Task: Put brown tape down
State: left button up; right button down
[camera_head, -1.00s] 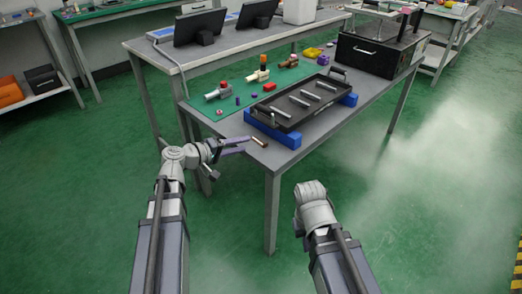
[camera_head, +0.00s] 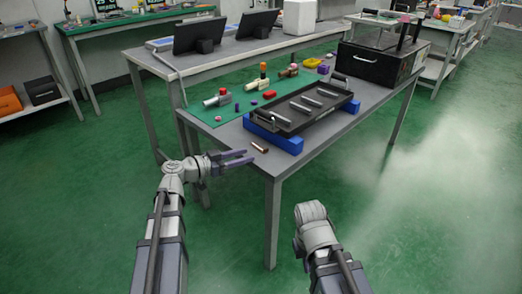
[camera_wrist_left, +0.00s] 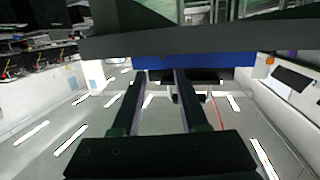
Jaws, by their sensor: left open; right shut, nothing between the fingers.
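A small brown cylinder (camera_head: 259,147), which I take to be the brown tape, lies on its side on the grey table top near the front left corner. My left gripper (camera_head: 249,157) is open beside that corner, its fingertips just short of the cylinder and apart from it. In the left wrist view, the two fingers (camera_wrist_left: 157,92) are parallel with nothing held between them; the brown cylinder does not show there. My right arm ends in a folded wrist in front of the table, and its fingers are hidden.
A black tray (camera_head: 284,122) with several metal bars sits on blue blocks (camera_head: 290,144). A green mat (camera_head: 228,110) holds small parts. A black box (camera_head: 374,66) stands at the back right. The table edge (camera_head: 276,178) lies close to my left gripper.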

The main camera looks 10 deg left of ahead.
aim_at(263, 150)
pick_arm(q)
jog(key=shift+b+x, duration=0.5)
jog(key=shift+x, duration=3.2)
jog(key=shift+w+a+r, duration=0.1)
grip_shut()
